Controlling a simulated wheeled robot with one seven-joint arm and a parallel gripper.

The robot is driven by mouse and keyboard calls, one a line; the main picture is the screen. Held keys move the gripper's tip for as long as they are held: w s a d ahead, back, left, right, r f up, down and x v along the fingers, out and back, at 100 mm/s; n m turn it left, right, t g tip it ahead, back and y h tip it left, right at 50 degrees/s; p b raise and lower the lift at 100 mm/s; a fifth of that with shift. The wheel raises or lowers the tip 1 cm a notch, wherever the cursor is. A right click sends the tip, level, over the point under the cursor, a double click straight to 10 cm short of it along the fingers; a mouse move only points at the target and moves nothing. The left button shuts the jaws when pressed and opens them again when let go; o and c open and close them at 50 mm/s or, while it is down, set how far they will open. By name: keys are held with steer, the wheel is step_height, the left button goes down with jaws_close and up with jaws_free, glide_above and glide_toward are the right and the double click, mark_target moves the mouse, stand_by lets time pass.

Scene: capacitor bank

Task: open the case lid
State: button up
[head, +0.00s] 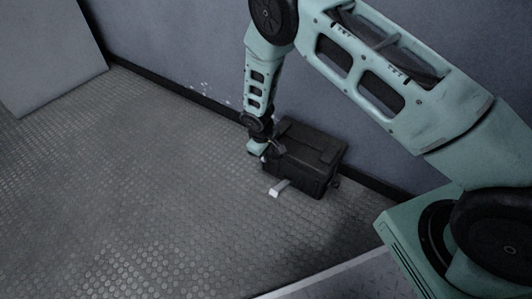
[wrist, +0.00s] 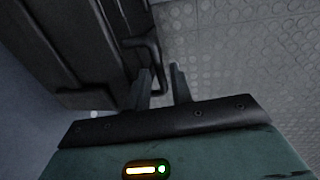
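The black case (head: 312,152) stands on the floor against the wall, and its lid looks shut. It fills the upper left of the wrist view (wrist: 75,45), seen close up. A dark bent handle (wrist: 154,52) sticks out from its side. My gripper (head: 266,156) is low at the case's left side in the head view. In the wrist view my gripper (wrist: 161,70) has its two fingers apart, with the handle's end close to the left fingertip. I cannot tell whether they touch. The fingertips are hard to make out in the head view.
A small pale block-like piece (head: 278,188) shows at the case's front; I cannot tell whether it is attached. The blue-grey wall (head: 185,45) is close behind the case. A pale panel (head: 48,50) stands at upper left. The studded floor (head: 130,180) left of the case is clear.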

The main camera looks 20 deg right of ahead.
jaws_close()
steer(key=shift+r, duration=0.15)
